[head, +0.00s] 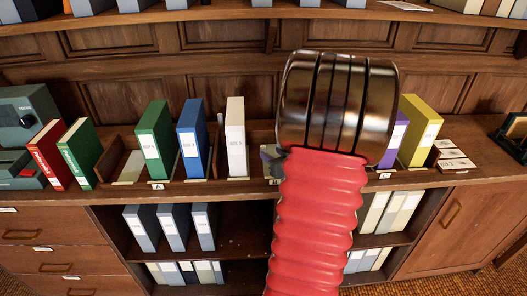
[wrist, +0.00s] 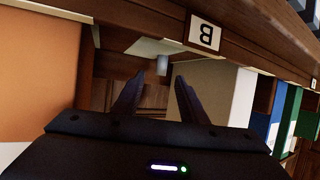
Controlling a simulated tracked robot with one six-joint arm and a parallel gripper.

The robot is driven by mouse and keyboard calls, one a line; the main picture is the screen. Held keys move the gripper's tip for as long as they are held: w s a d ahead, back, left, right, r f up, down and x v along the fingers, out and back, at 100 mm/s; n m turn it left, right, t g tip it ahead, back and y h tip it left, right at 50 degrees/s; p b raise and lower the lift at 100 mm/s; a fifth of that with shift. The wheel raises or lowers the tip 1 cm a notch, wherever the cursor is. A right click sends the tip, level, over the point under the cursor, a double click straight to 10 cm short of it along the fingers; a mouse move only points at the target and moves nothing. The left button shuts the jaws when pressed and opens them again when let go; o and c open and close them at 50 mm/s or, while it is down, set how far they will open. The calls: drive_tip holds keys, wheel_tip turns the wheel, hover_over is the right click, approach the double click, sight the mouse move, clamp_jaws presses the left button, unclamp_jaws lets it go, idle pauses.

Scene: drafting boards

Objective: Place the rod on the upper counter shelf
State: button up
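In the wrist view my gripper (wrist: 158,100) has its two dark fingers apart, with nothing visible between their tips. A small pale grey cylinder-like piece (wrist: 162,65) shows just beyond the fingertips, inside a wooden compartment; it may be the rod, but it is too small to be sure. The upper shelf (head: 215,18) runs along the top of the head view.
On the counter (head: 470,176) stand green (head: 153,140), blue (head: 193,138), white (head: 235,137), purple (head: 393,140) and yellow (head: 419,130) binders. Red and green books (head: 50,155) lean at left. Upper shelf binders crowd its left and right; its middle is partly clear.

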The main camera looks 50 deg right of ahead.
sight(264, 150)
drive_tip(key=shift+x, duration=1.45)
drive_tip(key=shift+w+f, duration=0.1)
drive_tip(key=shift+x, duration=2.5)
drive_tip(key=shift+w+a, duration=0.1)
drive_tip(key=shift+c, duration=0.4)
clamp_jaws()
